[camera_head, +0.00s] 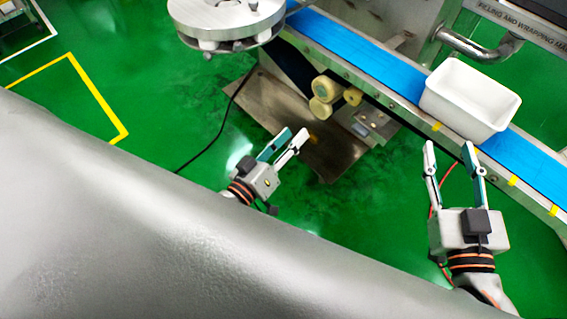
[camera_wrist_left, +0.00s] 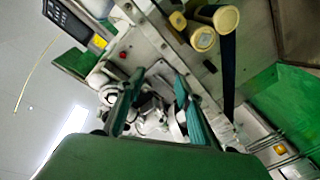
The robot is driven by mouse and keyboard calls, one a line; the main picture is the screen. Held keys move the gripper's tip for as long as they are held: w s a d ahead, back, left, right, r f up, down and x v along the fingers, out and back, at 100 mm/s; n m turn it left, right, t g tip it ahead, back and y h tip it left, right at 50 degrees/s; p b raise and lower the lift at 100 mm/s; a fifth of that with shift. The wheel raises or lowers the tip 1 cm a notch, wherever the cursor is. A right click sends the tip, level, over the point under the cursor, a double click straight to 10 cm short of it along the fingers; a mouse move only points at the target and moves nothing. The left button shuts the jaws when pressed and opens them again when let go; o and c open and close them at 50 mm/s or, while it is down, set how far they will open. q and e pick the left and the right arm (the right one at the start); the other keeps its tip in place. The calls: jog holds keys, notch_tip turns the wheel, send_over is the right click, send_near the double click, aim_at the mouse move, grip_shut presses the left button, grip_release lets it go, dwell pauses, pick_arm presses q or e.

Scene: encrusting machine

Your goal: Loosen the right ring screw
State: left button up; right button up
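I cannot pick out the right ring screw for certain in either view. In the left wrist view, a cluster of shiny metal parts (camera_wrist_left: 150,116) shows between and behind my fingers, too small and partly hidden to name. My left gripper (camera_head: 295,136) is over the floor plate, left of the conveyor's cream rollers; in the left wrist view its two fingers (camera_wrist_left: 156,82) stand apart with nothing held between them. My right gripper (camera_head: 449,147) is open and empty, just in front of the conveyor edge below the white tub.
A blue conveyor belt (camera_head: 352,47) runs diagonally, with a white tub (camera_head: 470,98) on it. Cream rollers (camera_head: 324,90) jut from its near side; rollers also show in the left wrist view (camera_wrist_left: 202,38). A round metal disc unit (camera_head: 225,20) stands at top left. Green floor (camera_head: 165,115) is open at left.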

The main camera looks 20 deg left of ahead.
pick_arm(q)
jog(key=s+f+m+g, duration=0.2)
jog(key=s+f+m, duration=0.2)
jog(key=f, duration=0.3)
jog(key=shift+g+p, duration=0.4)
pick_arm(e)
jog(key=shift+r, duration=0.65)
pick_arm(q)
jog(key=s+a+f+m+g+y, duration=0.1)
jog(key=s+a+f+m+g, duration=0.2)
jog(key=s+f, duration=0.5)
notch_tip(320, 180, down, 2)
jog(key=shift+a+f+m+g+p, duration=0.1)
jog(key=shift+a+m+g+p, duration=0.3)
jog(key=shift+m, duration=0.6)
pick_arm(e)
jog(key=s+d+f+g+h, duration=0.1)
jog(key=s+f+g, duration=0.1)
jog(key=f, duration=0.9)
jog(key=s+d+f+g+h, duration=0.1)
jog(key=s+f, duration=0.4)
jog(key=f, duration=0.6)
jog(key=s+d+f+m+g, duration=0.1)
jog(key=s+d+f+g, duration=0.2)
jog(key=f, duration=0.8)
jog(key=shift+s+d+g+h, duration=0.15)
jog(key=shift+s+g+h, duration=0.1)
jog(key=shift+g+h, duration=0.15)
